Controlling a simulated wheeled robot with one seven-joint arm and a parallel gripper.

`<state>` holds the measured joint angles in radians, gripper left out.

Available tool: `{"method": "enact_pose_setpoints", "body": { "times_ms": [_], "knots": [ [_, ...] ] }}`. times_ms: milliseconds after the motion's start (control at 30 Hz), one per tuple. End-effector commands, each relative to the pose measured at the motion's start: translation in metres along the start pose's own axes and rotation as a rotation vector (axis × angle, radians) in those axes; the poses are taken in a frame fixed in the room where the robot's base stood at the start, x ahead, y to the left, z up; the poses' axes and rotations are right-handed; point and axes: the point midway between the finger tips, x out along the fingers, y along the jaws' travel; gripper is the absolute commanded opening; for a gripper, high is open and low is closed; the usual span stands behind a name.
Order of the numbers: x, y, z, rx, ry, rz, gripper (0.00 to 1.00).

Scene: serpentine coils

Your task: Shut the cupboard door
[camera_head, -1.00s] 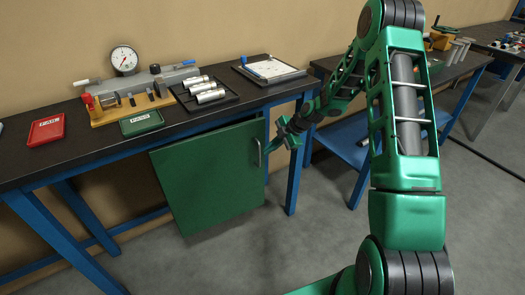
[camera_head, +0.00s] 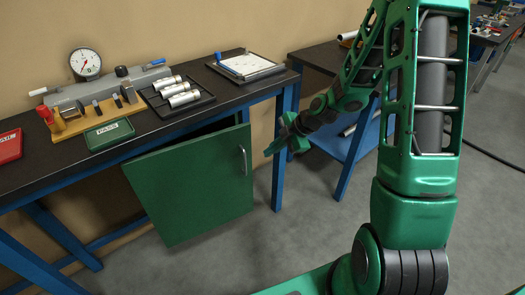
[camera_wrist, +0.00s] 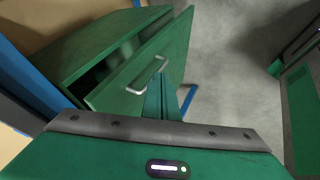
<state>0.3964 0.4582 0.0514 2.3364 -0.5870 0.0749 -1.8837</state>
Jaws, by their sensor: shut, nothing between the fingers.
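The green cupboard door (camera_head: 190,190) hangs under the workbench and stands ajar, with a dark gap behind its top edge. The wrist view also shows the door (camera_wrist: 176,48) angled away from the green cupboard body (camera_wrist: 85,48). A silver bar handle (camera_head: 243,161) is near the door's right edge; it shows in the wrist view (camera_wrist: 133,89) too. My gripper (camera_head: 268,151) is shut and empty, just right of the handle in the head view.
The dark workbench (camera_head: 30,170) has blue legs, one (camera_head: 283,150) right beside my gripper. Grey floor (camera_head: 300,220) in front is clear.

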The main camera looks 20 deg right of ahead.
Motion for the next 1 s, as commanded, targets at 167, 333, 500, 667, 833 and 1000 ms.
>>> {"method": "enact_pose_setpoints", "body": {
  "times_ms": [167,333,500,667,833,1000],
  "knots": [
    [-0.007,-0.02,-0.004,0.021,-0.015,0.014,0.0],
    [0.002,-0.02,0.004,0.032,-0.02,0.017,0.0],
    [0.026,-0.02,0.01,0.039,-0.022,0.02,0.0],
    [0.053,-0.019,0.012,0.04,-0.023,0.021,0.0],
    [0.081,-0.019,0.013,0.04,-0.024,0.022,0.0],
    [0.094,0.002,0.014,0.037,-0.025,0.026,0.0]
  ]
}}
